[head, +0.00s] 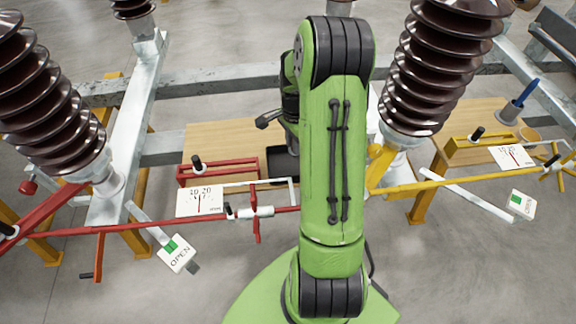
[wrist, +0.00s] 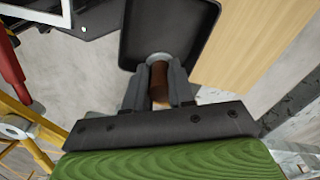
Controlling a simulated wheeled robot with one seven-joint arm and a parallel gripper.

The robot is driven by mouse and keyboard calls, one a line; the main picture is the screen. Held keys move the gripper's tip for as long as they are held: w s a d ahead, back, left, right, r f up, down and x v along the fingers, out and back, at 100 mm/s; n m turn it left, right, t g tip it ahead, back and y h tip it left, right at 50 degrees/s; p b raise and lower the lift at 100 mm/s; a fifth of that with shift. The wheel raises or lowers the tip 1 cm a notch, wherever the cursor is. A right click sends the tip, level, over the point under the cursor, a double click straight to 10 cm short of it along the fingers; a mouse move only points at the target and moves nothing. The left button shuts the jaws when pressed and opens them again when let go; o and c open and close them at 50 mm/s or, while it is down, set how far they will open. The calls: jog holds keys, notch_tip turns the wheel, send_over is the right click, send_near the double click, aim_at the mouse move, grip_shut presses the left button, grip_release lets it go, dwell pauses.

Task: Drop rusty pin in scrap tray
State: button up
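The rusty pin (wrist: 159,80) is a short brown cylinder with a pale grey collar at its far end. My gripper (wrist: 159,78) is shut on it, one dark finger on each side.
A wooden bench top (head: 215,137) lies under the tray. A red holder (head: 218,172) with a black-handled tool stands left of it. Red (head: 130,228) and yellow (head: 440,181) operating rods, white gauge plates and brown ribbed insulators (head: 435,65) crowd both sides.

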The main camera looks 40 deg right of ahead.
jog(key=o, duration=0.5)
notch_tip(320, 180, up, 16)
jog(key=p, duration=0.4)
jog(key=shift+f, duration=0.1)
jog(key=s+a+r+n+t+h, duration=0.1)
jog(key=s+a+r+n, duration=0.1)
jog(key=a+r+n, duration=0.45)
jog(key=s+a+r+n+t, duration=0.1)
jog(key=s+a+n, duration=0.3)
jog(key=a, duration=0.1)
jog(key=s+a+r+n+t+p, duration=0.1)
jog(key=s+a+n+t, duration=0.1)
jog(key=s+a+n, duration=0.2)
jog(key=s+a+r+n+t+y+p, duration=0.1)
jog(key=s+a+r+n, duration=0.1)
jog(key=s+a+n, duration=0.3)
jog(key=shift+s+a+r+t, duration=0.1)
jog(key=shift+s+a+t, duration=0.05)
jog(key=shift+a, duration=0.45)
jog(key=shift+s+a+t, duration=0.15)
jog(key=shift+a, duration=0.45)
